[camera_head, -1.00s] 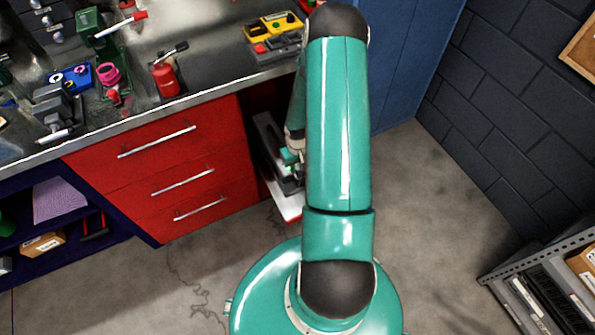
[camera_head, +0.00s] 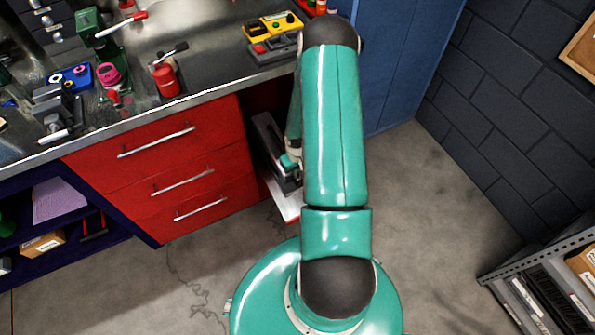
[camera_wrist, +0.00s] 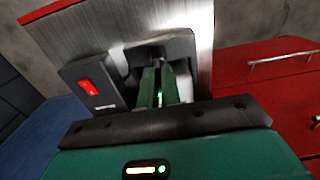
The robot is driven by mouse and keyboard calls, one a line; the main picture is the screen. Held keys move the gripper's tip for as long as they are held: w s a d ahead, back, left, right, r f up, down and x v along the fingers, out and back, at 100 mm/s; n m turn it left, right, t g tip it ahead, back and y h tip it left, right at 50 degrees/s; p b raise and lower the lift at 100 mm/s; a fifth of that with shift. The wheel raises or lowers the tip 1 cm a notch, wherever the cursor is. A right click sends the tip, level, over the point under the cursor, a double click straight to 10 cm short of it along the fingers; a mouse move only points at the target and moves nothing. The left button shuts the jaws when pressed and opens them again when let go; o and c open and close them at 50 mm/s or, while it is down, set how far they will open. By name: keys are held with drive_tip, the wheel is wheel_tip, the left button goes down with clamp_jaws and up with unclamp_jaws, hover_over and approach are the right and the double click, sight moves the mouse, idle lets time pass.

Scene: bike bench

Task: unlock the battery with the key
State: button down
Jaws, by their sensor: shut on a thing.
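My gripper (camera_wrist: 159,82) is shut, with its two narrow green fingers close together. They reach into a dark grey U-shaped housing (camera_wrist: 185,47), where the key is mostly hidden between them. A small green glint shows at the fingers. I cannot tell how far the key is in or how it is turned. A dark box with a red switch (camera_wrist: 92,90) adjoins the housing on its left. The battery is not clearly told apart from this dark unit (camera_head: 268,133), which sits low beside the red drawers in the head view. There my arm hides most of the gripper.
The unit rests on a pale metal shelf (camera_wrist: 75,32) with a red edge. Red drawers (camera_head: 180,165) stand close on its left, and a blue cabinet (camera_head: 405,60) stands behind. The bench top (camera_head: 215,65) above holds tools.

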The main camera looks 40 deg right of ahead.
drive_tip(key=shift+n, duration=0.3)
drive_tip(key=n, duration=0.4)
drive_tip(key=shift+n, duration=0.3)
drive_tip(key=n, duration=0.9)
drive_tip(key=shift+n, duration=2)
drive_tip(key=c, duration=1.6)
unclamp_jaws()
drive_tip(key=shift+r, duration=0.1)
